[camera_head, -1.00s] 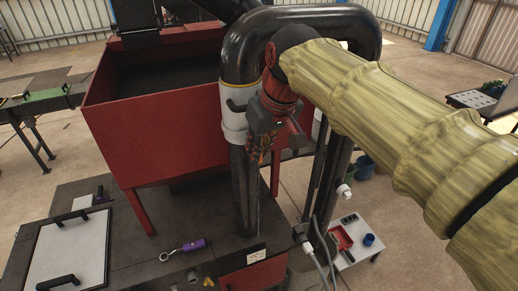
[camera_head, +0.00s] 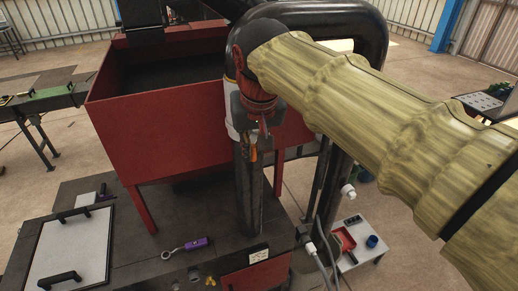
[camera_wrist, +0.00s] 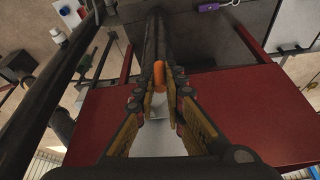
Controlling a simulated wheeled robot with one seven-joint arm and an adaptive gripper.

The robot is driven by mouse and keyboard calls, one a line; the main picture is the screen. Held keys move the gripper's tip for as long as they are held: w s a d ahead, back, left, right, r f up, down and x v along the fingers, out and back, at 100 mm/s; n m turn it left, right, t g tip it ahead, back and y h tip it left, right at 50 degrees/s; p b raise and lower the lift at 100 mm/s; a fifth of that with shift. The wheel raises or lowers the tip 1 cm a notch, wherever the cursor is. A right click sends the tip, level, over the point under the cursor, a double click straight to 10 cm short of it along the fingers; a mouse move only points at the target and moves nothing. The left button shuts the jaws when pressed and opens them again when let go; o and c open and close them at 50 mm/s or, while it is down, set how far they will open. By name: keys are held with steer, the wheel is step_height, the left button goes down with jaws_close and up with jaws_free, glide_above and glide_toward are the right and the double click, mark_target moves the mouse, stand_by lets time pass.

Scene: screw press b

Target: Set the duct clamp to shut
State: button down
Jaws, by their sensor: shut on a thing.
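The duct clamp (camera_head: 230,118) is a pale band around the black upright pipe; my arm and gripper hide much of it in the head view. In the wrist view the pale clamp (camera_wrist: 158,138) shows between and behind my fingers. My gripper (camera_head: 252,152) is in front of the pipe at the clamp's lower edge. In the wrist view my gripper (camera_wrist: 164,88) is shut on a small orange piece (camera_wrist: 159,74), apparently the clamp's handle. How far the clamp is closed cannot be told.
A red hopper (camera_head: 180,125) stands behind and left of the pipe (camera_head: 248,200). A purple-handled tool (camera_head: 195,244) lies on the dark machine top. A second black pipe (camera_head: 335,185) stands to the right. A white side table (camera_head: 358,240) holds red and blue items.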

steer(key=shift+w+a+m+g+h+p, duration=0.15)
steer(key=shift+w+a+m+h, duration=0.55)
steer(key=shift+m, duration=0.85)
steer(key=shift+w+a+m+g+h+p, duration=0.1)
steer(key=shift+w+a+m+g+h, duration=0.3)
steer(key=shift+a+m, duration=0.85)
steer(key=shift+w+a+m+g+h+p, duration=0.1)
steer(key=shift+w+a+m+h, duration=0.45)
steer(key=shift+m, duration=1.35)
steer(key=shift+s+d, duration=0.1)
steer(key=shift+s, duration=0.05)
steer(key=c, duration=1.9)
jaws_free()
steer(key=shift+o, duration=0.3)
